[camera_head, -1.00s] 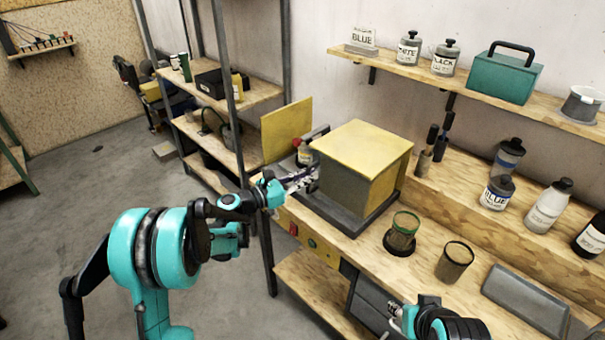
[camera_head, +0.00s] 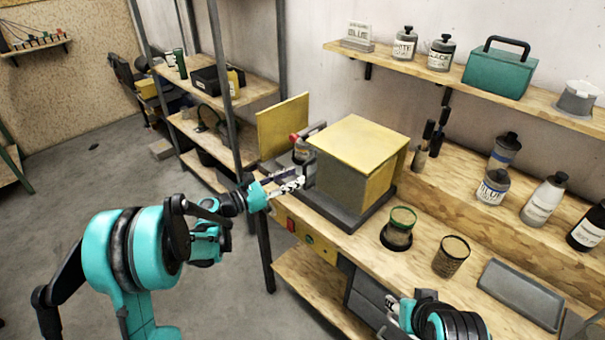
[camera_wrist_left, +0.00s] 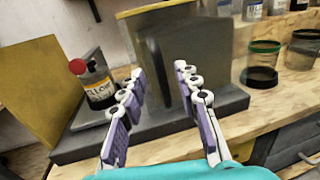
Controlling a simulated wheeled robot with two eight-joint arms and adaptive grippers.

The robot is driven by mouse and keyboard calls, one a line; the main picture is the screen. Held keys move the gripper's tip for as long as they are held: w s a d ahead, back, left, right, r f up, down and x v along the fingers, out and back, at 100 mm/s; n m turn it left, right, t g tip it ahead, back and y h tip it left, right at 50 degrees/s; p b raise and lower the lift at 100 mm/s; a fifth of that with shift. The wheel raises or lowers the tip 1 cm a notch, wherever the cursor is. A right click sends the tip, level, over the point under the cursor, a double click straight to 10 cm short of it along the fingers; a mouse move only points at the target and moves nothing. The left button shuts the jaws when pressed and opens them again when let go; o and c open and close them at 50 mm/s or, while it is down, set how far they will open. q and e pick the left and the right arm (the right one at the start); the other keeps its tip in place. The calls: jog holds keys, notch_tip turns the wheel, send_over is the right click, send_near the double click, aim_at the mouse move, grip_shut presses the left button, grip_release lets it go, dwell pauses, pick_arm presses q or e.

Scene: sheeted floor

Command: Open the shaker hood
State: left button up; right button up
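The shaker hood (camera_head: 340,180) is a grey box with a yellow top on a dark base on the bench. A yellow panel (camera_head: 283,127) stands swung out at its left; it also shows at the left of the left wrist view (camera_wrist_left: 42,90). My left gripper (camera_head: 291,184) is in front of the hood's left side, fingers apart.
Two cups, one green-rimmed (camera_head: 398,230) and one brown (camera_head: 451,257), stand right of the hood. A grey tray (camera_head: 520,294) lies further right. Several bottles stand behind.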

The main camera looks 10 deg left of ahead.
pick_arm(q)
jog(key=v, duration=0.7)
jog(key=s+d+f+m+g+y, duration=0.1)
jog(key=s+d+m+g+y, duration=0.15)
jog(key=s+m, duration=0.4)
jog(key=s+d+f+m+g+y, duration=0.1)
jog(key=s+d+m+g+y, duration=0.2)
jog(key=s+m, duration=0.35)
jog(key=s+a+f+m+y, duration=0.1)
jog(key=s+a+m+y, duration=0.2)
jog(key=s+m, duration=0.3)
jog(key=s+a+f+m+y, duration=0.2)
jog(key=s+a+m+y, duration=0.1)
jog(key=s+m+y, duration=0.2)
jog(key=s+m+t, duration=0.1)
jog(key=s+m, duration=0.1)
jog(key=s, duration=0.1)
jog(key=shift+s+a, duration=0.2)
jog(key=shift+a, duration=0.1)
